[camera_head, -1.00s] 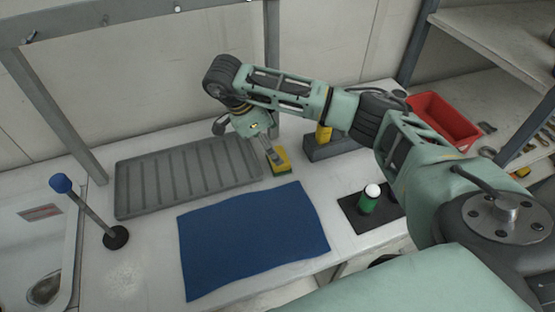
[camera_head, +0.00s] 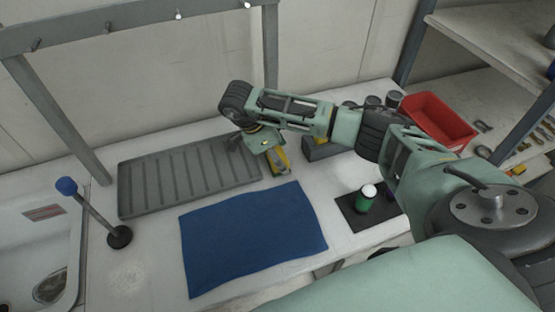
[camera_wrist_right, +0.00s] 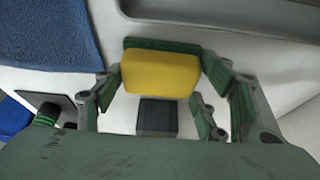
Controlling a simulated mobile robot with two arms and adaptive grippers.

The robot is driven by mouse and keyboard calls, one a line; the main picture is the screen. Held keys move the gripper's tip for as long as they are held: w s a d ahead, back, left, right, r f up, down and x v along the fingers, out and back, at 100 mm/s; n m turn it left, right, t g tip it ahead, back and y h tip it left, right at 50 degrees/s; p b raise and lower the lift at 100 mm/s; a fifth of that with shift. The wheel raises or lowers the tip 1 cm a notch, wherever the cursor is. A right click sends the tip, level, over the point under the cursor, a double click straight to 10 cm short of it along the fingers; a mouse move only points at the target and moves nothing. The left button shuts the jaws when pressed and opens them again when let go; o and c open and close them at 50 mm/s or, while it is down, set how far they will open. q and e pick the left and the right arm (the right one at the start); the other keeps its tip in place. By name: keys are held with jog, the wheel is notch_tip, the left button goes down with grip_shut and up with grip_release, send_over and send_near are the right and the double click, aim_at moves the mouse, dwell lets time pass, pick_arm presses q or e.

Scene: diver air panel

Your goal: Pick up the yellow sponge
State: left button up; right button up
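In the right wrist view the sponge (camera_wrist_right: 160,74) lies between the spread fingers of my right gripper (camera_wrist_right: 160,72). The fingers stand at its left and right sides, open. I cannot tell whether the fingertips touch it. My left gripper is not in view.
The grey ribbed tray (camera_head: 190,177) lies left of the sponge and the blue cloth (camera_head: 252,240) in front. A dark grey block (camera_head: 318,151) stands close right. A green bottle (camera_head: 366,198) stands on a dark mat. A red bin (camera_head: 440,122) is farther right.

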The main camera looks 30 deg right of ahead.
aim_at(285, 155)
jog(key=c, duration=0.6)
jog(key=shift+r, duration=0.1)
jog(key=shift+r, duration=0.25)
jog(key=r, duration=0.1)
jog(key=r+b, duration=0.1)
jog(key=r, duration=0.1)
jog(key=shift+s+r+b, duration=0.35)
jog(key=shift+r, duration=0.05)
jog(key=s+a+r, duration=0.1)
jog(key=s+r, duration=0.5)
jog(key=s, duration=0.5)
jog(key=shift+r+p, duration=0.25)
jog(key=shift+p, duration=0.15)
